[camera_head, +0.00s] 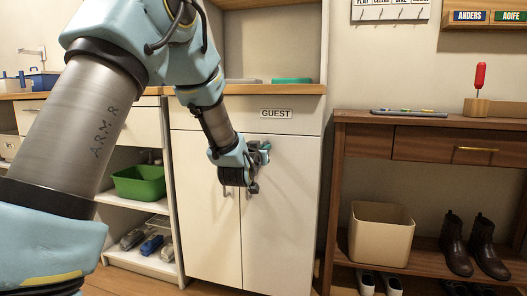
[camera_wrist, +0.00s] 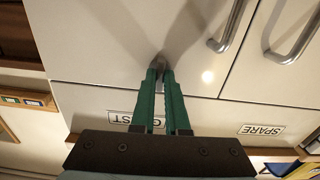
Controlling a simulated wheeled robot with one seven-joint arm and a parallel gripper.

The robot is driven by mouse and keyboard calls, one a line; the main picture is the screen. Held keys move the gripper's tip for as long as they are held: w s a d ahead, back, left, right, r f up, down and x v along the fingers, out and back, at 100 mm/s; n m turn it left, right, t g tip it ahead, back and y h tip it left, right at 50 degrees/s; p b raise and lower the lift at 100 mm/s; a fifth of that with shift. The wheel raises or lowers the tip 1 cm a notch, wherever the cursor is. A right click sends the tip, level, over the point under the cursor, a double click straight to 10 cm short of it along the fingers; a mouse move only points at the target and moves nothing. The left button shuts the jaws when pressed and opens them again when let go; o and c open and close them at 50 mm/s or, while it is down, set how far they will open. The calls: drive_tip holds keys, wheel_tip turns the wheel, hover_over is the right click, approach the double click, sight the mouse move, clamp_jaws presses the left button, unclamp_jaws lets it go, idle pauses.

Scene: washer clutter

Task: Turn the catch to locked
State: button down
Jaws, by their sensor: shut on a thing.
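The white cabinet (camera_head: 282,215) has a GUEST label (camera_head: 276,114) above its right door. My gripper (camera_head: 264,153) is at the upper part of that door, below the label. In the wrist view my gripper's green fingers (camera_wrist: 162,74) are nearly parallel and close together, their tips at the door face. They are shut on the catch, which is mostly hidden between the tips. Which way the catch is turned cannot be told. The GUEST label also shows in the wrist view (camera_wrist: 126,119), partly covered by the fingers.
Bar handles (camera_wrist: 232,28) and (camera_wrist: 300,40) stand out from the doors beside the fingers. A SPARE label (camera_wrist: 261,130) is on the neighbouring section. A wooden side table (camera_head: 420,127) stands right of the cabinet, with a beige bin (camera_head: 380,238) on its lower shelf. A green tub (camera_head: 138,183) sits left.

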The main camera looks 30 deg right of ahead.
drive_tip(key=shift+m, duration=0.3)
idle(0.4)
drive_tip(key=c, duration=0.9)
unclamp_jaws()
drive_tip(key=p+v, duration=0.1)
drive_tip(key=v, duration=0.9)
drive_tip(key=shift+s+a, duration=0.3)
